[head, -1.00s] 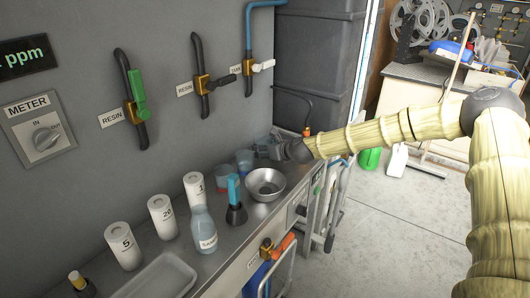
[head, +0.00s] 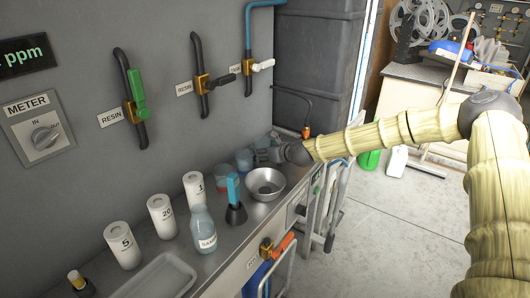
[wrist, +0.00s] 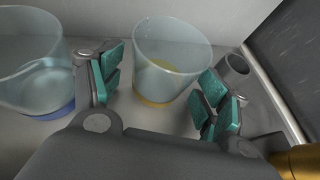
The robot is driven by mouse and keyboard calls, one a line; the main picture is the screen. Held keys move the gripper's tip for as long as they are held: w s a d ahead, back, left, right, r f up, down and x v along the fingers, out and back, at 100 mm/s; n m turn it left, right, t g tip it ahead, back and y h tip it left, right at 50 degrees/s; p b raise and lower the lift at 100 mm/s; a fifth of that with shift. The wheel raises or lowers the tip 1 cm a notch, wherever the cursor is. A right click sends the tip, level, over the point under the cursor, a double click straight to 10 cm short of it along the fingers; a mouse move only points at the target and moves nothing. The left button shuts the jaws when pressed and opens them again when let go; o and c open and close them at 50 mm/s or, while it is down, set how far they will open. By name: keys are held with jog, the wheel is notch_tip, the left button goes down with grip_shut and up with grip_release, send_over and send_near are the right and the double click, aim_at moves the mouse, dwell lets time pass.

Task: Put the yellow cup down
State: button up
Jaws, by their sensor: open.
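The yellow cup (wrist: 170,55) is a clear tumbler with a yellow base. In the wrist view it stands upright on the grey counter, between the spread fingers of my gripper (wrist: 163,88). The green pads sit on either side of it, with gaps showing, so my gripper is open around it and not clamped. In the head view my gripper (head: 264,154) is low over the far end of the counter, and the yellow cup is mostly hidden there.
A clear cup with a blue base (wrist: 38,75) stands close to the left finger. In the head view a metal bowl (head: 265,184) is in front of my gripper. A blue-handled tool (head: 234,195) and a labelled bottle (head: 204,230) stand nearer. The wall is close behind.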

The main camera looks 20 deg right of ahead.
jog(key=shift+r, duration=0.15)
jog(key=shift+s+r, duration=0.1)
jog(key=shift+s, duration=0.05)
jog(key=v, duration=1.1)
jog(key=shift+s+d+r, duration=0.1)
jog(key=shift+s, duration=0.15)
